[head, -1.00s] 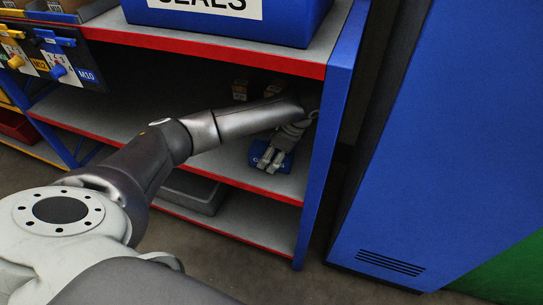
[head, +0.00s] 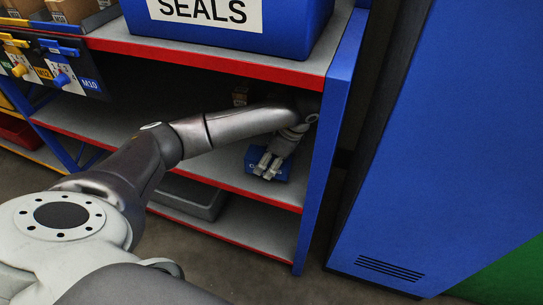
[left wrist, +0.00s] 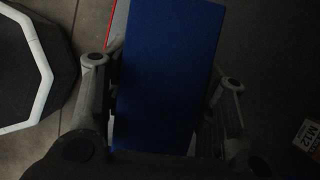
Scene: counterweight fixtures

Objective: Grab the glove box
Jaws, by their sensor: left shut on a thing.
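The glove box is a small blue box (head: 281,172) on the middle shelf of the rack, near its right post, in the head view. My left gripper (head: 268,167) reaches in from the left and is shut on the box, its fingers partly covering the box's lettering. In the left wrist view the blue box (left wrist: 168,75) fills the middle between the two fingers (left wrist: 165,100), one along each side. I cannot tell whether the box touches the shelf. My right gripper is in neither view.
The shelf (head: 225,172) has a red front edge, and a blue post (head: 335,150) stands close right of the gripper. A blue SEALS bin (head: 290,25) sits above. A small carton (head: 240,95) is behind my arm; a grey tray (head: 190,195) is below.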

